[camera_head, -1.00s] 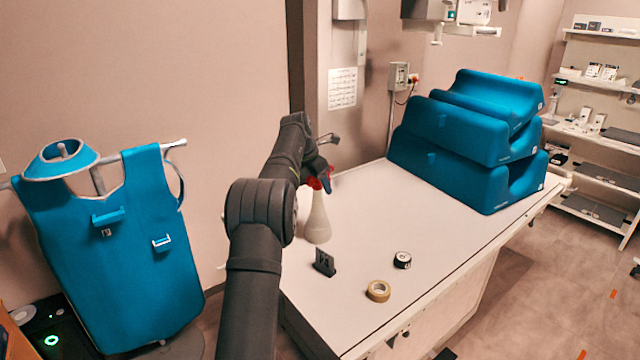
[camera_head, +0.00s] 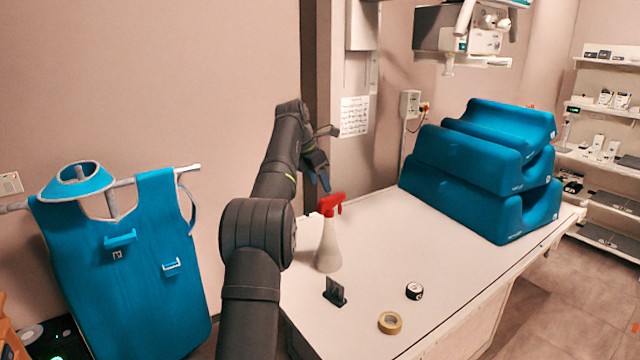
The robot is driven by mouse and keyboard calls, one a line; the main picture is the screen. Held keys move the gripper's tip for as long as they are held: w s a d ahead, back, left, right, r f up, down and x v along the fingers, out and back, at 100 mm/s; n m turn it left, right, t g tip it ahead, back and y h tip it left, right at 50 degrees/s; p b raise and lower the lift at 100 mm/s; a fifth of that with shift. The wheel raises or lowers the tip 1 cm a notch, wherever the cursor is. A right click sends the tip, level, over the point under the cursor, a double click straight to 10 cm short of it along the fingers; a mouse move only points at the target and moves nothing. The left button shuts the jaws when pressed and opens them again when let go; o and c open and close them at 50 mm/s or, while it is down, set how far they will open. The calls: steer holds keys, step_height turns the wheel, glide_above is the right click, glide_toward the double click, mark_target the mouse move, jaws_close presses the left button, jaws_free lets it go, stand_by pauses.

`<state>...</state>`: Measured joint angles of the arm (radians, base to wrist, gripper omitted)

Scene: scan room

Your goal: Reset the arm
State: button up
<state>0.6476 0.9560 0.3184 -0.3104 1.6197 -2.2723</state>
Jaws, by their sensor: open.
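My gripper (camera_head: 323,184) is at the end of my raised dark arm, above the back left part of the white table. It is open and holds nothing that I can see; part of it is hidden behind my arm. A white spray bottle (camera_head: 328,248) with a red trigger head stands upright on the table (camera_head: 440,262), just below and in front of my gripper. The gripper appears apart from the bottle.
A small black stand (camera_head: 334,291), a black tape roll (camera_head: 414,291) and a tan tape roll (camera_head: 390,322) are near the table's front. Stacked blue cushions (camera_head: 480,170) fill its back right. A blue apron (camera_head: 125,260) hangs at left. Shelves (camera_head: 605,150) stand far right.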

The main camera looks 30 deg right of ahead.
mark_target(330, 198)
steer(key=shift+f, duration=0.1)
steer(key=x, duration=1.2)
steer(key=shift+d, duration=0.1)
steer(key=shift+r, duration=1.7)
